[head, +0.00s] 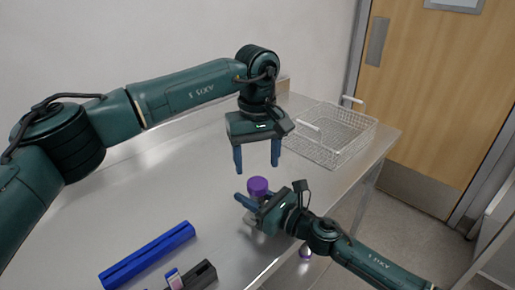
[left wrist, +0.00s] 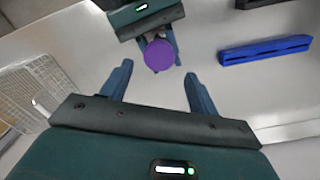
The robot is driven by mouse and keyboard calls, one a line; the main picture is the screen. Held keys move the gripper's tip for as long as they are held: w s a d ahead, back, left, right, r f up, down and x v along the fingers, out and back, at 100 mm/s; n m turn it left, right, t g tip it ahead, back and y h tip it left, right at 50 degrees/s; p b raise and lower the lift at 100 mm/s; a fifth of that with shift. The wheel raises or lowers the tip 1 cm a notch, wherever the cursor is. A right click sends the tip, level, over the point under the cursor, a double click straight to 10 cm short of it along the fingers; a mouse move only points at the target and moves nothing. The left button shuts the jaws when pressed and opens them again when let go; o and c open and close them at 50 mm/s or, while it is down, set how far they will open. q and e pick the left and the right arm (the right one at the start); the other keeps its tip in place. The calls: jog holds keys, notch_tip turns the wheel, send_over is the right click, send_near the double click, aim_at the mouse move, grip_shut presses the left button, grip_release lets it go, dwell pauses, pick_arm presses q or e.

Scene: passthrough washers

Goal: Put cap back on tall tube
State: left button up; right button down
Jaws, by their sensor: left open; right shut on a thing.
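A purple cap (head: 257,184) shows at the top of what looks like the tall tube, held at my right gripper. The cap is also in the left wrist view (left wrist: 159,55), seen from above; I cannot tell how firmly it sits on the tube. The tube is mostly hidden behind the right gripper. My right gripper (head: 252,203) is shut on the tube near the table's front edge. My left gripper (head: 257,167) is open and empty, fingers pointing down, just above the cap. In the left wrist view the cap lies between and beyond its fingertips.
A blue rack (head: 147,255) lies at front left. A black rack (head: 199,276) holds a small tube with a purple-pink cap (head: 174,279). A wire basket (head: 330,135) stands at the back right. The metal table (head: 150,190) is clear in the middle.

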aim_at(257, 182)
pick_arm(q)
jog(key=n, duration=0.4)
jog(key=shift+r+n, duration=0.2)
jog(key=shift+n, duration=0.1)
jog(key=n, duration=0.4)
jog(key=shift+r, duration=0.15)
jog(key=n, duration=0.7)
jog(key=shift+r, duration=0.25)
jog(key=n, duration=0.4)
jog(key=shift+r, duration=0.15)
jog(key=n, duration=0.4)
jog(key=shift+r+n, duration=0.15)
jog(key=shift+n, duration=0.15)
jog(key=n, duration=0.4)
jog(key=shift+r, duration=0.1)
jog(key=n, duration=0.4)
jog(key=shift+r, duration=0.15)
jog(key=shift+f, duration=4.05)
